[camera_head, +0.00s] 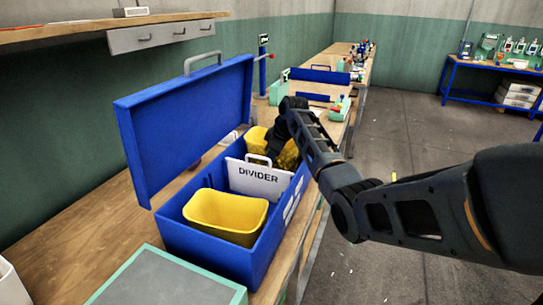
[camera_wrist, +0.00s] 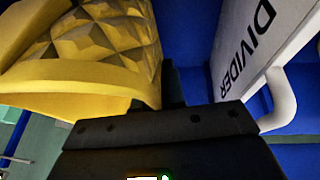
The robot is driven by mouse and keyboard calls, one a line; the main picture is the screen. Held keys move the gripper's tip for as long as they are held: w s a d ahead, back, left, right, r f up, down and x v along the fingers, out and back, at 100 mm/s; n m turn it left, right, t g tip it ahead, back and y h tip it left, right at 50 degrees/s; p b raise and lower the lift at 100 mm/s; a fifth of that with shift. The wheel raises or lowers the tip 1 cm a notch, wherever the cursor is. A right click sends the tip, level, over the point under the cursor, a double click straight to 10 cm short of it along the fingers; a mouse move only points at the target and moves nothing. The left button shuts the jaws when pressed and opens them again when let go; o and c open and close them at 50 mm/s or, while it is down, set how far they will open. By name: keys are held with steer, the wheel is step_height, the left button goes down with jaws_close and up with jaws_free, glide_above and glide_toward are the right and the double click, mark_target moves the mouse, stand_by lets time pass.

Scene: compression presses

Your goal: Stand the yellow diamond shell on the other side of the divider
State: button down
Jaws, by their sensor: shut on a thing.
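The yellow diamond shell (camera_head: 257,138), with a faceted pattern, is in the far compartment of the blue box (camera_head: 205,252), behind the white divider (camera_head: 258,179). My gripper (camera_head: 277,151) reaches down into that compartment from the right and is shut on the shell's wall. In the wrist view the shell (camera_wrist: 108,48) fills the upper left, with its smooth rim towards me. My dark finger (camera_wrist: 172,88) lies against its right edge. The divider (camera_wrist: 250,50) stands to the right, apart from the shell. The shell's base and one finger are hidden.
A smooth yellow bin (camera_head: 226,214) occupies the near compartment. The box's blue lid (camera_head: 190,125) stands open on the left. The divider has a white handle (camera_head: 259,160) on top. A green-edged grey block (camera_head: 170,283) lies in front of the box on the wooden bench.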

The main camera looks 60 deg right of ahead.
steer(key=shift+f, duration=0.4)
steer(key=shift+f+b, duration=0.2)
steer(key=shift+b, duration=0.1)
steer(key=c, duration=1.2)
jaws_free()
steer(key=shift+r, duration=0.3)
steer(key=v, duration=1.2)
steer(key=shift+r, duration=0.35)
